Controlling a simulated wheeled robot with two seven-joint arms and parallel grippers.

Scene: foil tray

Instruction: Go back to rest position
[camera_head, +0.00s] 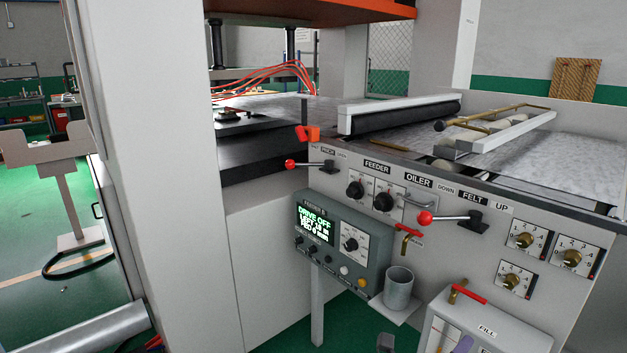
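Neither of my grippers can be made out in the head view. A large pale grey machine fills the middle and right, with a control panel (470,215) labelled FEEDER, OILER and FELT on its front. A grey-green control box (330,240) on a post shows green text beginning "DRIVE OFF". Two levers with red knobs, one at the left (290,165) and one in the middle (425,218), stick out from the panel. A small dark grey part (386,343) is cut off at the bottom edge; I cannot tell what it is.
A grey cup (398,288) stands on a small shelf beside the control box. A box labelled FILL (487,330) with a red-handled valve is at the bottom right. A wide pale column (150,150) rises at the left. Green floor (30,230) is open beyond it.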

